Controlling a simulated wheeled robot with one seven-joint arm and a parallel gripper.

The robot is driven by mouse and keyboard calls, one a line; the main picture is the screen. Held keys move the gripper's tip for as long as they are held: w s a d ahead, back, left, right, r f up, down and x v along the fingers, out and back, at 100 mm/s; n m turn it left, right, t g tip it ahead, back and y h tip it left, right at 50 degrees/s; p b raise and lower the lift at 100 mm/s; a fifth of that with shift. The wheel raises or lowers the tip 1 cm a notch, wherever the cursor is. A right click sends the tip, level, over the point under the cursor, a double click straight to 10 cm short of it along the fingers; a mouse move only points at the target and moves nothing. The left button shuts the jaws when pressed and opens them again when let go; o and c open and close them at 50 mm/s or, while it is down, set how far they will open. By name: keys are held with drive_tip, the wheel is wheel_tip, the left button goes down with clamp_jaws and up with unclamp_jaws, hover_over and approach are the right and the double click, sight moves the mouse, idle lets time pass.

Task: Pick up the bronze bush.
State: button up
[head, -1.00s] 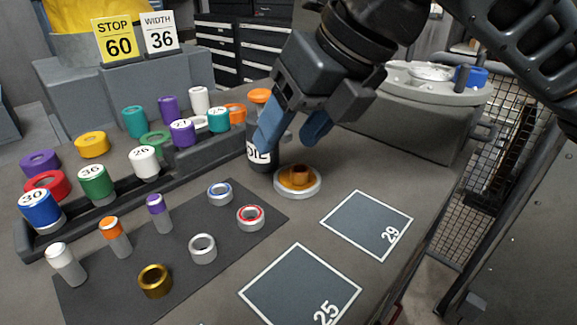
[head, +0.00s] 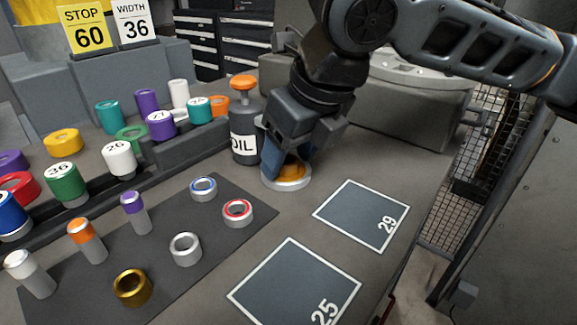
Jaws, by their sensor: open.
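A shallow white dish (head: 285,184) with an amber inside stands beside the oil can. In the earlier view a small orange-brown bush, the bronze bush by its look, stands in it; now my fingers cover most or all of it. My gripper (head: 287,163) points down over the dish, its blue fingers low around where the bush stands. It is open; whether the fingers touch the bush cannot be told. A separate gold-coloured ring (head: 132,287) lies on the dark mat at the front left.
The black oil can (head: 245,135) with an orange cap stands close left of my gripper. The dark mat (head: 190,282) holds rings and capped pins. A rack with coloured, numbered plugs is at left. Outlined pads 29 (head: 360,216) and 25 (head: 290,285) are empty.

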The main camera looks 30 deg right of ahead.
drive_tip(key=shift+c, duration=0.2)
clamp_jaws()
idle(0.4)
drive_tip(key=shift+r, duration=0.15)
